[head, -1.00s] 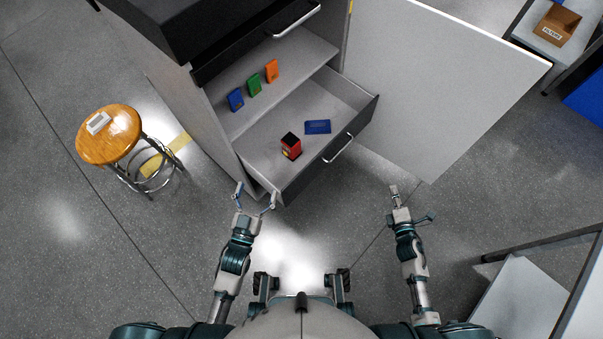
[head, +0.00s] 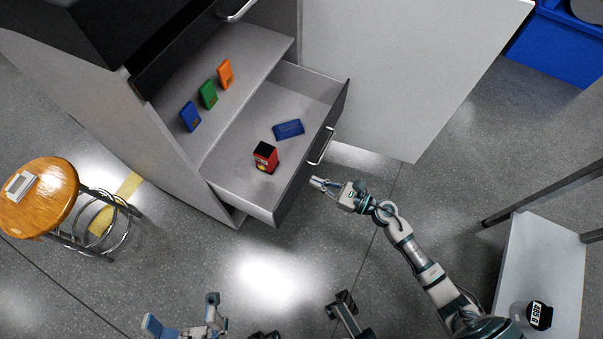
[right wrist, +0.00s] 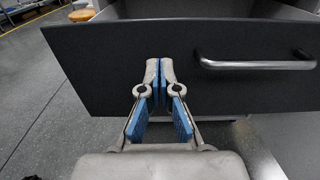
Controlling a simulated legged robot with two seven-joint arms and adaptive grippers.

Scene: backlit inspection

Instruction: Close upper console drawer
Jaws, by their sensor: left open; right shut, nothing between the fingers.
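An open drawer (head: 297,187) with a dark front stands out from the grey console cabinet (head: 90,100). Its bar handle (head: 322,146) shows on the front. Inside lie a red box (head: 265,157) and a blue box (head: 288,129). Above, a second dark front (head: 185,55) has its own handle (head: 236,10); its state is unclear. My right gripper (head: 318,184) is shut and empty by the open drawer's front. In the right wrist view its fingertips (right wrist: 160,66) overlap the front, left of the handle (right wrist: 255,62); contact cannot be told. My left gripper (head: 182,316) is open and empty, low in view.
Blue, green and orange boxes (head: 208,94) stand on a shelf behind the drawer. An open cabinet door (head: 410,70) juts out to the right. A wooden stool (head: 50,205) holds a pale device at left. A low shelf (head: 545,250) stands at right.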

